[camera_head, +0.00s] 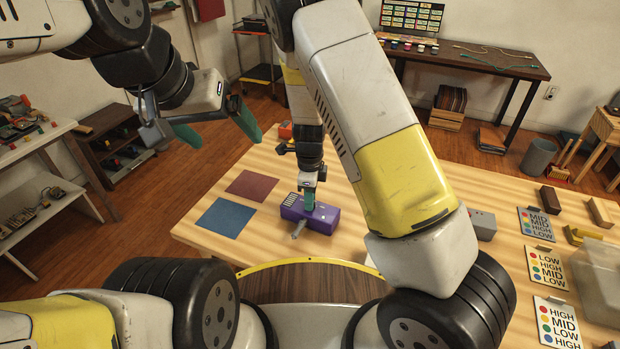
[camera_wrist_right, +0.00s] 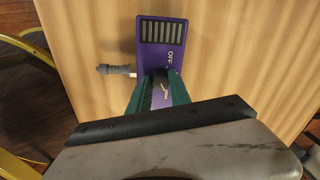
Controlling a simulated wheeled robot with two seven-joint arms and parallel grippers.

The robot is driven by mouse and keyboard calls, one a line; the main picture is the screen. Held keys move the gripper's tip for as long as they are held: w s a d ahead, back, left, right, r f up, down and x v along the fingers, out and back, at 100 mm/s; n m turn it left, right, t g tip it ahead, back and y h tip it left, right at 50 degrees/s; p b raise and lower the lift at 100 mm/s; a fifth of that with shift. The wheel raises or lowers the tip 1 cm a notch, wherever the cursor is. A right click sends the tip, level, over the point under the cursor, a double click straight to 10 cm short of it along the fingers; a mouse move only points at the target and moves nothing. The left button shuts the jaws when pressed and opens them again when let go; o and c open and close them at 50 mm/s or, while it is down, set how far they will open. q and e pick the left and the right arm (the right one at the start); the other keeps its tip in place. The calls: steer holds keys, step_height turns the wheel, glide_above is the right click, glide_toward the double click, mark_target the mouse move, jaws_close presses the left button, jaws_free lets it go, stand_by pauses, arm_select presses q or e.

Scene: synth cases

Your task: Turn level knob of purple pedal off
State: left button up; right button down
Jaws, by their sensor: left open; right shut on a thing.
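The purple pedal (camera_head: 322,217) lies on the light wooden table, near its front edge. In the right wrist view the purple pedal (camera_wrist_right: 161,32) shows a grille of slots and the word OFF beside the knob area. My right gripper (camera_head: 309,207) points down onto the pedal. Its green fingers (camera_wrist_right: 158,88) are shut on the level knob, which is mostly hidden between them. A grey plug (camera_head: 298,229) sticks out from the pedal's side. My left gripper (camera_head: 216,124) is open and empty, raised in the air left of the table.
A blue mat (camera_head: 224,217) and a dark red mat (camera_head: 252,185) lie left of the pedal. A grey box (camera_head: 482,224) stands to the right, with cards (camera_head: 540,222) reading LOW, MID and HIGH and a clear bin (camera_head: 597,270) beyond.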

steer(key=shift+n, duration=0.3)
steer(key=n, duration=0.9)
steer(key=shift+n, duration=0.4)
steer(key=n, duration=0.3)
steer(key=shift+n, duration=0.3)
steer(key=n, duration=0.5)
steer(key=shift+d, duration=0.1)
steer(key=shift+n+g, duration=0.3)
steer(key=shift+n, duration=2.1)
